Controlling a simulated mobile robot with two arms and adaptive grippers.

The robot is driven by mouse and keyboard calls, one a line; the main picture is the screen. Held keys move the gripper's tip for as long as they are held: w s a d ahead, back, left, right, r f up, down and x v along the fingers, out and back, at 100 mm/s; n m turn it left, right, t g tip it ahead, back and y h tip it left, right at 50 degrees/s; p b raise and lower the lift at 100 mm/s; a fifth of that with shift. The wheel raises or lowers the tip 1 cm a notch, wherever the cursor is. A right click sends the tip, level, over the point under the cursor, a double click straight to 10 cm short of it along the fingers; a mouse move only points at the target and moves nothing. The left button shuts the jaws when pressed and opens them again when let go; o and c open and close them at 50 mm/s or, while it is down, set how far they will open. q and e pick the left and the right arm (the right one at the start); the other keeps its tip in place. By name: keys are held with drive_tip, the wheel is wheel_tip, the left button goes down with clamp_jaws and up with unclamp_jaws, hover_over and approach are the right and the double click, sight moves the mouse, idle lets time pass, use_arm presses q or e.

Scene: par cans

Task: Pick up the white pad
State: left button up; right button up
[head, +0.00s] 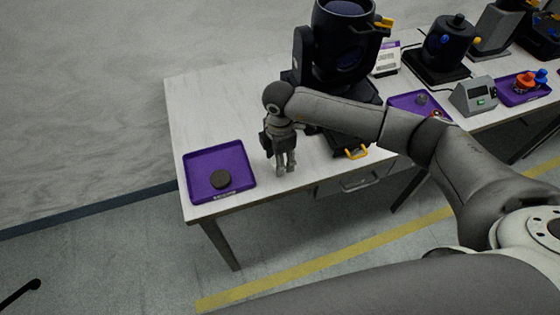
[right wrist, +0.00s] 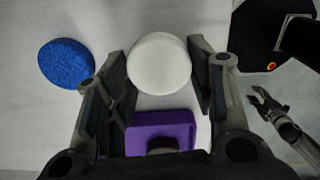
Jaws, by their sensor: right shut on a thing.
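The white pad (right wrist: 160,63) is a round, thick disc. In the right wrist view it sits between the fingers of my right gripper (right wrist: 160,75), which is shut on it. The right gripper also shows in the head view (head: 286,170), pointing down over the table near its front edge, right of a purple tray. I cannot make out the pad in the head view. Another gripper, apparently my left one (right wrist: 263,104), shows at the right of the right wrist view, with its jaws spread and nothing between them.
A blue pad (right wrist: 66,63) lies left of the white one in the right wrist view. A large black lamp (head: 345,45) stands right of my right gripper. The table (head: 200,110) is bare behind the tray.

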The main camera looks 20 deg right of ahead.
drive_tip(key=s+d+r+b, duration=0.3)
drive_tip(key=s+d+r, duration=0.4)
drive_tip(key=s+r, duration=0.4)
drive_tip(key=shift+s+d, duration=0.25)
drive_tip(key=shift+s, duration=0.2)
drive_tip(key=shift+r, duration=0.1)
